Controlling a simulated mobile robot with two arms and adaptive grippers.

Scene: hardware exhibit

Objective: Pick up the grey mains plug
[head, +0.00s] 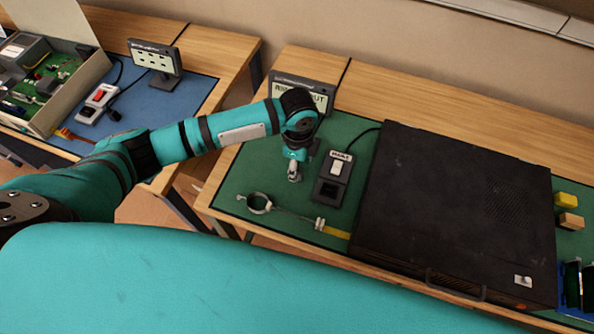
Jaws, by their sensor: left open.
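My left gripper (294,173) points down over the green mat (280,188), just left of a black switch box (326,192) with a pale rocker and a small white label. It is open. A small light-grey shape shows at its fingertips; I cannot tell whether this is the grey mains plug or part of the fingers. I cannot make out the plug clearly anywhere else, and the gripper and wrist hide part of the mat. My right gripper is not in view.
A large black case (455,210) stands right of the switch box. A metal ring clamp (259,203) lies near the mat's front edge. A dark display sign (305,92) stands behind my wrist. Yellow blocks (566,200) lie far right. Another bench with a blue mat (190,98) is left.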

